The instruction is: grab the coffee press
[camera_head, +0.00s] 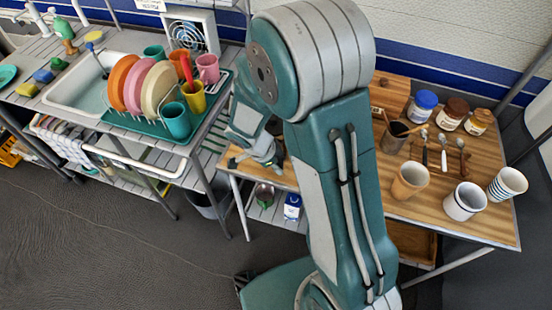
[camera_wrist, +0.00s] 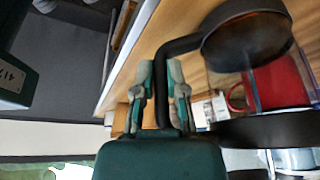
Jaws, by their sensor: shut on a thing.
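The coffee press (camera_wrist: 247,42) shows in the wrist view with a dark round top, a clear body and a black handle (camera_wrist: 166,62). My gripper (camera_wrist: 161,75) has its two fingers on either side of this handle and is shut on it. In the head view my gripper (camera_head: 272,158) is over the left part of the wooden table, partly hidden behind my arm. The press is hidden by my arm there. I cannot tell whether the press rests on the table or is lifted.
The wooden table (camera_head: 435,205) holds jars (camera_head: 455,113), spoons and several cups (camera_head: 410,180) at right. A red mug (camera_wrist: 280,85) shows behind the press in the wrist view. A dish rack (camera_head: 148,127) with plates and cups stands at left. Dark floor lies open in front.

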